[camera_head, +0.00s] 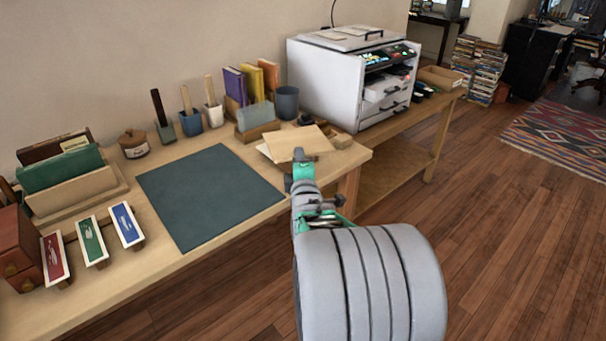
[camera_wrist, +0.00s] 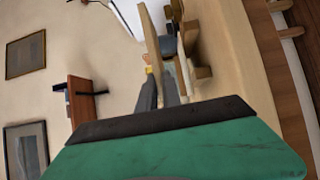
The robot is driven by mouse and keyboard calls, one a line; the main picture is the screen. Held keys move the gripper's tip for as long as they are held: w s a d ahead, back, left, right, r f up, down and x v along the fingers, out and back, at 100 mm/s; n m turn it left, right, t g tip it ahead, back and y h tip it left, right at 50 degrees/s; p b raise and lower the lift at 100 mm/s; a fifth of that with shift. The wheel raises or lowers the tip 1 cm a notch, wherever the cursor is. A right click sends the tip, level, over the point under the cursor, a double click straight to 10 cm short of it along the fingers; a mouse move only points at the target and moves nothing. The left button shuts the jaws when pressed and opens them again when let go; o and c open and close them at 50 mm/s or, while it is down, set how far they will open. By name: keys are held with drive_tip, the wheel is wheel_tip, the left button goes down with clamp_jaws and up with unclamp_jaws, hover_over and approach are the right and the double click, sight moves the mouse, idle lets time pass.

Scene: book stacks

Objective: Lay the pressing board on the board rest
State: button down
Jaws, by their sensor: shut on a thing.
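The pressing board (camera_head: 298,142), a thin pale wooden panel, is held roughly flat at the right end of the workbench. My gripper (camera_head: 300,160) is shut on its near edge. In the wrist view the board (camera_wrist: 151,35) shows edge-on, a gap away from pale wooden pieces beside the bench top. I take these pieces for the board rest (camera_wrist: 190,55); in the head view a wooden block (camera_head: 341,140) shows just right of the board. The board and gripper hide most of what lies beneath, so I cannot tell whether they touch.
A dark green mat (camera_head: 208,193) lies left of the board on the workbench (camera_head: 110,285). A white machine (camera_head: 335,80) stands at the back right.

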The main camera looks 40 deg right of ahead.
drive_tip(key=shift+d+f, duration=0.45)
drive_tip(key=shift+f, duration=0.05)
drive_tip(key=f, duration=0.2)
drive_tip(key=f+b, duration=0.1)
drive_tip(key=f, duration=0.1)
drive_tip(key=shift+w+d+f, duration=0.1)
drive_tip(key=shift+w+d, duration=0.05)
drive_tip(key=shift+d, duration=0.25)
drive_tip(key=c, duration=1.5)
unclamp_jaws()
drive_tip(key=v, duration=1.2)
